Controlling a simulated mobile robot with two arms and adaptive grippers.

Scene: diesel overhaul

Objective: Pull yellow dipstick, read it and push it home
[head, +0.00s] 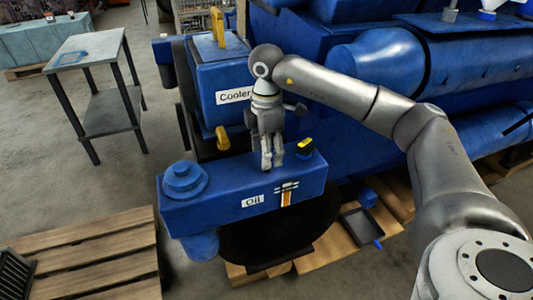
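The blue oil tank (222,205), labelled "Oil", stands in the middle of the head view. A yellow and black handle (305,147), which looks like the dipstick's top, sits low on the right end of the tank's top face. My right gripper (271,163) points down over the tank's top, just left of that handle and apart from it in the picture. Its fingers look close together, with nothing visible between them; how far they are open is unclear. The dipstick's shaft is hidden. My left gripper is out of view.
The blue cooler box (210,75), with a yellow handle (217,27) on top, stands behind the tank. The big blue engine (375,70) fills the back right. A grey table (85,52) stands left; a wooden pallet (95,258) lies front left. A black tray (357,227) lies right.

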